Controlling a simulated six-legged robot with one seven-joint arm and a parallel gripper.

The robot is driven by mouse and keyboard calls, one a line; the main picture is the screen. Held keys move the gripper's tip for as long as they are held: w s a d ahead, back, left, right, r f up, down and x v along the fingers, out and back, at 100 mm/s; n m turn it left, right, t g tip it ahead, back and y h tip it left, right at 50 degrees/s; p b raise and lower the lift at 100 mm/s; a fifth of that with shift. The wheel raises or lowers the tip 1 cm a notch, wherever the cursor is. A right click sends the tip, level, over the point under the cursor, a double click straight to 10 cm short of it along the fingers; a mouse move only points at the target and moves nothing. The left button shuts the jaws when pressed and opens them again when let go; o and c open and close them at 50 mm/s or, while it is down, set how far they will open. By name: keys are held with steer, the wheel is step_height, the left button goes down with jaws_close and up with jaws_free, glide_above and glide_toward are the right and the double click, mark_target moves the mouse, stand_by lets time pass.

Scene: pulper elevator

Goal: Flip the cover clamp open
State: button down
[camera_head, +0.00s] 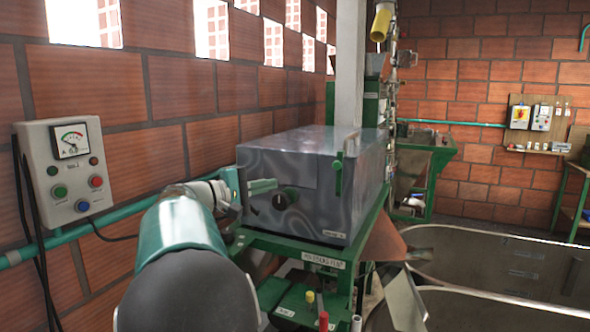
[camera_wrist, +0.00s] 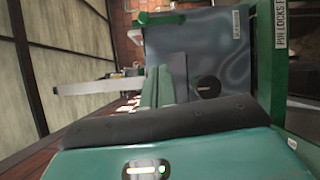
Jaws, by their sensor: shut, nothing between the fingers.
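The pulper's grey metal cover (camera_head: 300,185) is a box on a green frame, with a dark round knob on its front. The cover clamp (camera_head: 338,175) is a green upright lever at the upper right of the front face. In the wrist view, which is turned sideways, the clamp appears as a green piece (camera_wrist: 160,18) at the cover's top edge. My gripper (camera_head: 272,186) is shut and empty, in front of the cover's left part, left of the clamp and apart from it. Its green fingers (camera_wrist: 158,76) also show in the wrist view. Whether they touch the cover is unclear.
A control box (camera_head: 68,170) with a dial and buttons hangs on the brick wall at left. A teal pipe runs along that wall. Small coloured levers (camera_head: 323,319) stand below the cover. Metal tanks (camera_head: 500,265) stand at right. A pale post (camera_head: 350,70) rises behind the cover.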

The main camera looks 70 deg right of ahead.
steer(key=shift+s+d+r+g, duration=0.35)
steer(key=shift+d+r+g, duration=0.15)
steer(key=shift+d+r, duration=0.2)
steer(key=shift+d, duration=0.15)
glide_toward(339, 174)
step_height(339, 174, up, 2)
steer(key=w+d, duration=0.2)
steer(key=d, duration=0.1)
steer(key=s, duration=0.2)
steer(key=s+r, duration=0.1)
steer(key=s, duration=0.1)
steer(key=shift+s+d, duration=0.15)
